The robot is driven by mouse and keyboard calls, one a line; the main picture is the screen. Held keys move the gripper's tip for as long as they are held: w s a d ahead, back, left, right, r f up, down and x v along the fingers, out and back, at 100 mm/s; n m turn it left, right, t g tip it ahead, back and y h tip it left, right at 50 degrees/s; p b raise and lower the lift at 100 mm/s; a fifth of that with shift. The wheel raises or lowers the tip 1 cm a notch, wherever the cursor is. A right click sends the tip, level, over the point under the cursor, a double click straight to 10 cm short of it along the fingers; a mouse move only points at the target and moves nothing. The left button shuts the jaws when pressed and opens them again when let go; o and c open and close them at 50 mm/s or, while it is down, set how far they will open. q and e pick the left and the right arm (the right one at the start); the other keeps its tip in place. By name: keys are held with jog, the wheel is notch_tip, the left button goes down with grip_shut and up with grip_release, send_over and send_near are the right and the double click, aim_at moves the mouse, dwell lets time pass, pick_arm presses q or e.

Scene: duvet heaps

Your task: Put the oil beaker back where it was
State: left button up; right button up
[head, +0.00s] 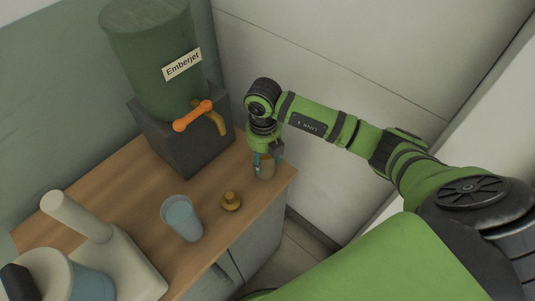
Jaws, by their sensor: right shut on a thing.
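My right gripper (266,160) points down at the right end of the wooden counter and is shut on a small beaker (266,171) with brownish contents, which I take to be the oil beaker. The beaker looks upright, close to the counter's right edge. The gripper hides its upper part, and I cannot tell whether its base touches the counter. My left gripper is not in view.
A green tank (150,60) labelled Emberjet, with an orange tap, stands on a dark block (190,145). A blue cup (182,218) and a small brass object (231,201) stand left of the beaker. A pale appliance (120,262) fills the lower left.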

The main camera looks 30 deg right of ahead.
jog(key=shift+s+a+f, duration=0.1)
jog(key=shift+s+a, duration=0.2)
jog(key=shift+a, duration=0.25)
jog(key=o, duration=1.3)
jog(key=shift+w+d, duration=0.1)
jog(key=shift+d, duration=0.1)
jog(key=shift+a+r, duration=0.1)
jog(key=shift+r, duration=0.3)
jog(key=shift+w+r, duration=0.1)
jog(key=shift+r, duration=0.25)
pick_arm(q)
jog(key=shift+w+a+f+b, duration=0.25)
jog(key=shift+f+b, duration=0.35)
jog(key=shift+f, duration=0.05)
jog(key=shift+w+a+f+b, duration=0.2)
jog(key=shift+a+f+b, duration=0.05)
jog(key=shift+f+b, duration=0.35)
pick_arm(e)
jog(key=shift+r, duration=5.55)
